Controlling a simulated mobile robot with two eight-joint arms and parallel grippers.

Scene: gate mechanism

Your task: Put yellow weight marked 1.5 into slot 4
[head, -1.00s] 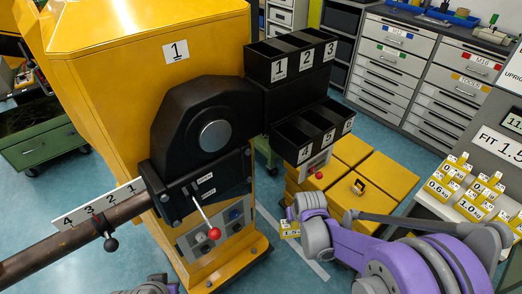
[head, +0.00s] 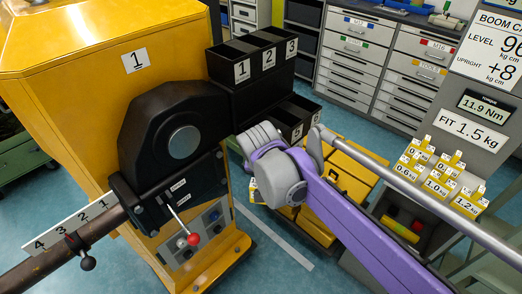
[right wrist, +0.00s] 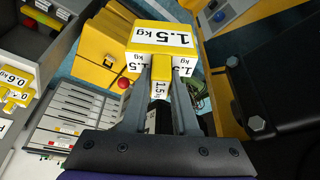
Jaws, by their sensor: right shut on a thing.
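My right gripper (right wrist: 161,70) is shut on the yellow weight marked 1.5 kg (right wrist: 163,36), gripping its narrow neck in the right wrist view. In the head view, part of that weight (head: 253,190) shows below my right wrist, in front of the bins and low beside the yellow machine; the fingers are hidden there. The lower bin row (head: 290,112) has labels 5 and 6 visible. Slot 4 is hidden behind my right arm. My left gripper is not in view.
The upper bins (head: 256,52) are labelled 1, 2 and 3. A yellow machine (head: 70,60) with a red-knobbed lever (head: 192,239) stands at left. More yellow weights (head: 437,185) sit at right by a panel reading FIT 1.5 kg (head: 470,130). Yellow boxes (head: 350,165) stand below.

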